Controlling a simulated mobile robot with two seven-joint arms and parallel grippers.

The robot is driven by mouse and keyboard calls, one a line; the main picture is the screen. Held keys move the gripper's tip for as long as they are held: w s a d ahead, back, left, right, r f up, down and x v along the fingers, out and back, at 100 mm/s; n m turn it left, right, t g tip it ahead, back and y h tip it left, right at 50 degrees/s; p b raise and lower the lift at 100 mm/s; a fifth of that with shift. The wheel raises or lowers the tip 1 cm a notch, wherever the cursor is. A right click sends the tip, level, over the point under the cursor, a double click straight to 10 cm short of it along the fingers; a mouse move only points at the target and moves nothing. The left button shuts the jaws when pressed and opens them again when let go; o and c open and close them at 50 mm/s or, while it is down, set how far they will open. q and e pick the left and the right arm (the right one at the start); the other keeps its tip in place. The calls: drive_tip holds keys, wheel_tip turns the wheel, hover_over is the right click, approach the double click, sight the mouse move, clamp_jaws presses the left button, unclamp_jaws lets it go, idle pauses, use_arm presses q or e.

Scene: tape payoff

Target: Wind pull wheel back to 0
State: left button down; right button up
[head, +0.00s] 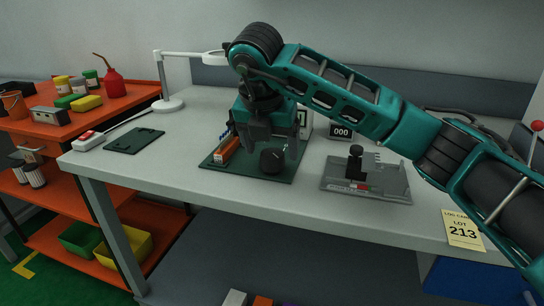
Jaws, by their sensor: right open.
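My right arm reaches in from the right and its gripper (268,150) points down over a dark green board (230,179) on the bench. The gripper is open, with a finger showing on each side above a black round wheel or knob (272,161). The wheel stands at the board's front; I cannot tell whether a finger touches it. Any scale or zero mark on it is too small to read. An orange-and-white part (226,150) lies left of the gripper. A small black counter (341,132) behind reads 000. The gripper hides part of the device. My left gripper is out of view.
A grey fixture with a black knob (356,163) stands right of the board. A lamp (168,104), a dark green plate (134,141) and a white switch box (89,141) are at left. A LOT 213 tag (463,231) hangs at the front edge. An orange shelf cart stands left.

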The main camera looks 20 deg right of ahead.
drive_tip(key=shift+x, duration=1.15)
drive_tip(key=c, duration=1)
